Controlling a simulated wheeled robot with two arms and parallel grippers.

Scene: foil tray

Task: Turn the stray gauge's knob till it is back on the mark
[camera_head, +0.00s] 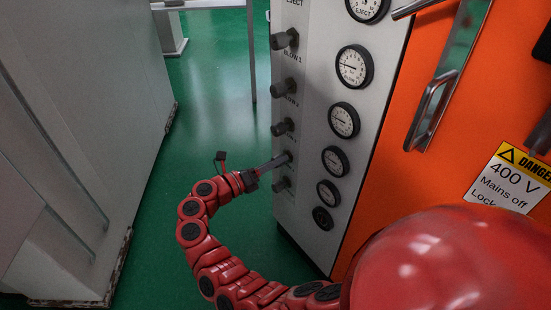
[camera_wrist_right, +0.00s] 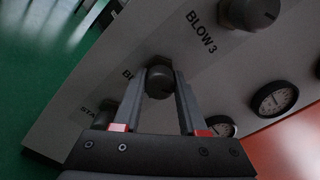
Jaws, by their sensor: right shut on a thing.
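A pale panel (camera_head: 309,123) carries a column of dark knobs and a column of round white gauges. My right gripper (camera_head: 284,158) reaches a low knob from the left. In the right wrist view its two fingers (camera_wrist_right: 161,80) are shut on the sides of that dark knob (camera_wrist_right: 160,84). A label starting with B beside it is partly hidden by a finger. Upper gauges (camera_head: 354,66) and (camera_head: 344,119) show needles pointing left. The lower gauges (camera_head: 336,161) and (camera_head: 328,192) are too small to read surely; I cannot tell which one is stray. My left gripper is out of view.
Neighbouring knobs (camera_head: 283,127) and (camera_head: 281,184) sit close above and below the held one. An orange cabinet (camera_head: 425,60) with a metal handle (camera_head: 431,111) and a danger sign (camera_head: 510,178) stands right. Green floor (camera_head: 215,90) is open left of the panel, before a grey cabinet (camera_head: 75,130).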

